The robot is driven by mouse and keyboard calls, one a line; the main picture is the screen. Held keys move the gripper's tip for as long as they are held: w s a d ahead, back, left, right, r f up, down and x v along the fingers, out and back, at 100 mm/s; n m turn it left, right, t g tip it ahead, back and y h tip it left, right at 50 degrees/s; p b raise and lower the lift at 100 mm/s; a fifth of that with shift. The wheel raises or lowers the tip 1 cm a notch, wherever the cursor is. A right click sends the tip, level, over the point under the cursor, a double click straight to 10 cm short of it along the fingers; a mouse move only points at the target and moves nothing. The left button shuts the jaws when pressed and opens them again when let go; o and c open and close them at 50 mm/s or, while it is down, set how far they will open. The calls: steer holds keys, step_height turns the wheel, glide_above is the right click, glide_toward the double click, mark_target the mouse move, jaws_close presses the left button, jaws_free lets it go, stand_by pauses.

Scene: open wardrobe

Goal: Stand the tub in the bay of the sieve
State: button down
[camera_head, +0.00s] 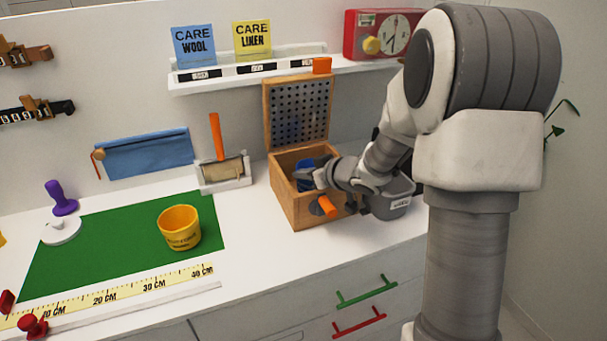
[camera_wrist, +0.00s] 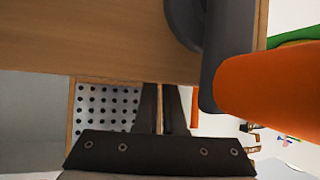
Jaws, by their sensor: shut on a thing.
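A wooden box (camera_head: 292,212) stands open on the white counter, with a perforated panel (camera_head: 300,112) upright at its back. The panel also shows in the wrist view (camera_wrist: 105,105). A blue tub (camera_head: 304,168) is partly visible inside the box. A yellow tub (camera_head: 180,229) with writing stands upright on the green mat. I cannot make out which part is named the sieve.
An orange handle (camera_head: 328,207) on a dark grey part sits at the box's front, close to my gripper. A holder with an orange-handled tool (camera_head: 217,138) stands left of the box. A labelled shelf (camera_head: 215,84) is above. The green mat (camera_head: 115,235) has free room.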

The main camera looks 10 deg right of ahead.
steer(key=shift+f, duration=0.5)
steer(key=c, duration=1)
jaws_free()
